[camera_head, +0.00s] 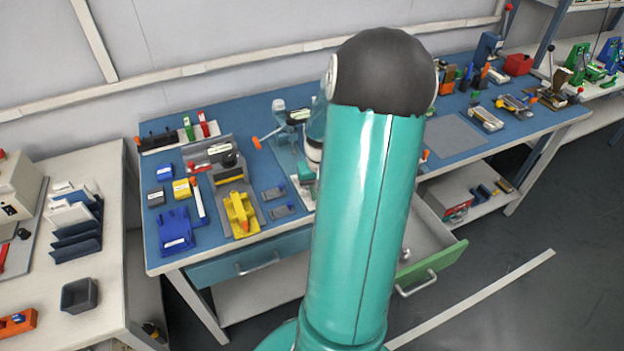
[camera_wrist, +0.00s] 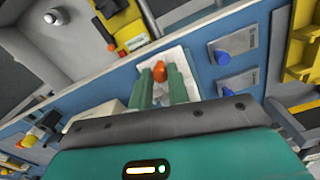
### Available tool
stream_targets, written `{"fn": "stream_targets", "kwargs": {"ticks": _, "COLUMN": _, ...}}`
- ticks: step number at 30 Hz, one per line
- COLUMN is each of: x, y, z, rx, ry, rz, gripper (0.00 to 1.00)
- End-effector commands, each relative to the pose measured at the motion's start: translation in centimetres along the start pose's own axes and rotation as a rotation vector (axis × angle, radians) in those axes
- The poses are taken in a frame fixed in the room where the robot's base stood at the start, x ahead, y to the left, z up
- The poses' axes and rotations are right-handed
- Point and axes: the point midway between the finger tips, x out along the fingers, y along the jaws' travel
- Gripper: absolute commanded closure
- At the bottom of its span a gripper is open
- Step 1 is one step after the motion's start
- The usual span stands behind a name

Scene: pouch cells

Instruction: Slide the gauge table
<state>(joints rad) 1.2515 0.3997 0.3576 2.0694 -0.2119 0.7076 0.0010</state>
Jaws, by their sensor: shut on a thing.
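In the wrist view, my gripper (camera_wrist: 160,74) has its two green fingers on either side of an orange knob (camera_wrist: 159,72), shut on it. The knob stands over a pale, whitish plate (camera_wrist: 178,56) on the blue bench top, which looks like the gauge table. The fingers cover part of the plate, so I cannot see how it sits on its base. In the head view my own arm hides most of this spot.
Two grey pieces with blue knobs (camera_wrist: 238,42) lie beside the plate. A yellow fixture (camera_head: 240,213) and a blue block (camera_head: 175,235) stand further left. A green-fronted drawer (camera_head: 432,268) is open below the bench. A grey mat (camera_head: 453,137) is bare.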

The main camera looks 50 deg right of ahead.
Motion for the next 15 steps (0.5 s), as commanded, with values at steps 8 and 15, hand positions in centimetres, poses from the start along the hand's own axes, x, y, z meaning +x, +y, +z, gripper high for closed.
{"fn": "stream_targets", "kwargs": {"ticks": 8, "x": 0.0, "y": 0.3, "z": 1.4, "rx": 0.002, "ry": 0.0, "rz": 0.0, "gripper": 1.0}}
{"fn": "stream_targets", "kwargs": {"ticks": 15, "x": 0.0, "y": 0.4, "z": 1.6, "rx": 0.003, "ry": -0.004, "rz": 0.0, "gripper": 0.71}}
